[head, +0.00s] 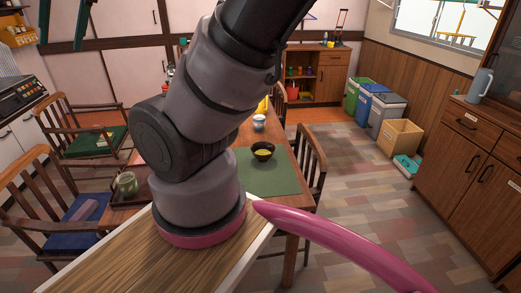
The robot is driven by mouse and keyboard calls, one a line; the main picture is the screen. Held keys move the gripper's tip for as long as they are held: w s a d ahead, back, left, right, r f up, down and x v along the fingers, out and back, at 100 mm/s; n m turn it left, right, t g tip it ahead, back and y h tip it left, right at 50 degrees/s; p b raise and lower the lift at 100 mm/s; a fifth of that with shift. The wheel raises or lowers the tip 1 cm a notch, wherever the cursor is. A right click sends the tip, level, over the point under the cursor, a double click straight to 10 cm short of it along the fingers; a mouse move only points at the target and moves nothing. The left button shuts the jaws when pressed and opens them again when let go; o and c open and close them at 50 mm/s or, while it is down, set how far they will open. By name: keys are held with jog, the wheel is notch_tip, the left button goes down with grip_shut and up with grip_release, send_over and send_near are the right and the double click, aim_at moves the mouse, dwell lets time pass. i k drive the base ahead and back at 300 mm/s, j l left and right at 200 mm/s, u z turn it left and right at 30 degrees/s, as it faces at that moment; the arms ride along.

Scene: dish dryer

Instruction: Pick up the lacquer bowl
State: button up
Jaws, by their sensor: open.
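A small dark bowl (263,157), which looks like the lacquer bowl, sits upright on a green mat (275,180) on the wooden dining table. Nothing visible touches the bowl.
A white and blue cup (259,122) stands behind the bowl. A greenish cup (127,184) is on a brown tray at the left. Chairs flank the table, one (312,160) close on its right. Several bins and a cardboard box (399,138) stand farther right. Floor between table and right cabinet is clear.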

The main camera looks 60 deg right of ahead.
aim_at(263, 151)
jog(key=z, duration=1.9)
jog(key=l+u, duration=0.25)
jog(key=u, duration=0.15)
jog(key=k+l+u, duration=0.1)
jog(key=l+u, duration=0.25)
